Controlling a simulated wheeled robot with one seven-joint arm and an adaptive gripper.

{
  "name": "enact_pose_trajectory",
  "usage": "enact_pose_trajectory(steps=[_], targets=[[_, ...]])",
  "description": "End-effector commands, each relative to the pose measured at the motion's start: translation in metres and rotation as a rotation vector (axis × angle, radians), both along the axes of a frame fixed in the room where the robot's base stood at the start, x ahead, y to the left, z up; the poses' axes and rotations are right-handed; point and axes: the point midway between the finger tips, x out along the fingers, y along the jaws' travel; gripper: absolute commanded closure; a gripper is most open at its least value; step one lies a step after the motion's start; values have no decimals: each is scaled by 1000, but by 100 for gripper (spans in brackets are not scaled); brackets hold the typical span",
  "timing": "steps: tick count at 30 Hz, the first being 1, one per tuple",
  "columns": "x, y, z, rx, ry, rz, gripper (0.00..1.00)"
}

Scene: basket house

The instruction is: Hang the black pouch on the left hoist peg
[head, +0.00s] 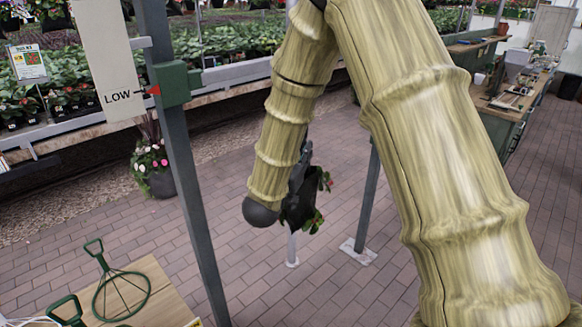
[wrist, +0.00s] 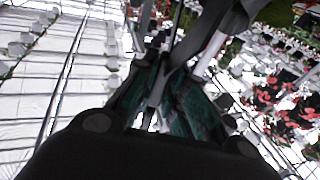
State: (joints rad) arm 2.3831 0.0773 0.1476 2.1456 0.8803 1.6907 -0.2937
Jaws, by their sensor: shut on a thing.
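The black pouch (head: 296,202) shows in the head view just right of my arm's rounded dark joint. Green leaves and red bits stick out on its right side. In the wrist view, my gripper (wrist: 165,82) has its dark green finger pads close together on a dark grey strap-like part (wrist: 214,38), which I take as part of the pouch. In the head view my gripper is not clearly distinguishable from the dark pouch. I cannot make out the left hoist peg in either view.
A grey post (head: 186,165) with a green block (head: 172,84) and a LOW sign (head: 113,80) stands at left. A wooden table (head: 165,300) holds green-handled wire frames (head: 120,292). A flowerpot (head: 160,182) stands behind. Another post (head: 367,195) stands right of the pouch.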

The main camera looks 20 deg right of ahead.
Motion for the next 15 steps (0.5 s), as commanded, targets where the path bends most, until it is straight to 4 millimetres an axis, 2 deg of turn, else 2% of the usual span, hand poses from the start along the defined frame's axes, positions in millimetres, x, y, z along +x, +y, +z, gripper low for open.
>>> enact_pose_trajectory(steps=[1,6,15], targets=[[-3,-4,17,-1,-8,-28,100],[-20,-19,53,-2,-8,-129,100],[-51,-39,105,-3,-5,-285,100]])
